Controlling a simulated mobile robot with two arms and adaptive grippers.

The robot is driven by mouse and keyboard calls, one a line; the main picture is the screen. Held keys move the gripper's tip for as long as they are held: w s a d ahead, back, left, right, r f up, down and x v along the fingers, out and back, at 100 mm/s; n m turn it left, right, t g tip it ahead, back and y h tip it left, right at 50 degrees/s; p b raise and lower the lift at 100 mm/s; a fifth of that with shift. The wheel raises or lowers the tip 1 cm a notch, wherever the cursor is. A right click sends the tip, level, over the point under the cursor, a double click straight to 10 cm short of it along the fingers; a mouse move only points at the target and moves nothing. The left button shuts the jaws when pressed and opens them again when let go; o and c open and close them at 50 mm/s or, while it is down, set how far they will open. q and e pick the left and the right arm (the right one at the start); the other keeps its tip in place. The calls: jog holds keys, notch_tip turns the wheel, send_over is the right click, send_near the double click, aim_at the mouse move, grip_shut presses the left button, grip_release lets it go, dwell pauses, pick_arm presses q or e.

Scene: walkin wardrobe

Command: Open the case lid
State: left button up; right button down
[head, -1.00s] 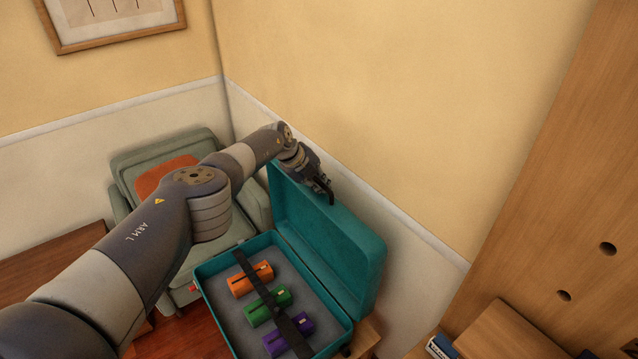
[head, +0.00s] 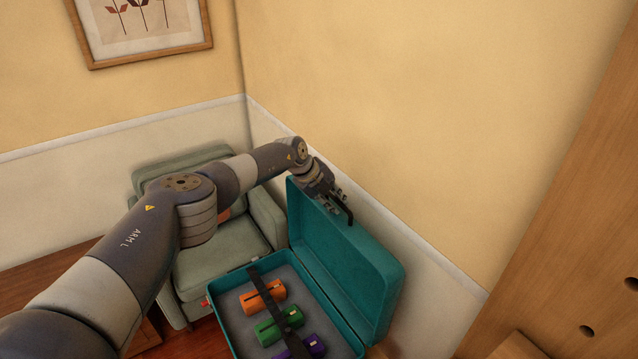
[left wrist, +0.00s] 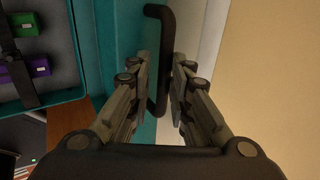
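The teal case (head: 235,335) stands with its lid (head: 345,265) raised steeply, its grey interior showing. Orange (head: 263,298), green (head: 278,326) and purple (head: 305,347) pieces lie inside under a dark strap. My left gripper (head: 342,203) is at the lid's upper edge, by the black handle (head: 350,216). In the left wrist view the handle (left wrist: 158,75) runs between the two fingers (left wrist: 162,65); they look a little apart, with narrow gaps beside the bar. My right gripper is not in view.
A pale green armchair (head: 215,265) stands behind the case at the left. The yellow wall (head: 430,120) with white lower panelling is close behind the lid. Wooden furniture (head: 570,270) fills the right side.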

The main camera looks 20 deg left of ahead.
pick_arm(q)
jog(key=v, duration=1)
jog(key=shift+d, duration=0.1)
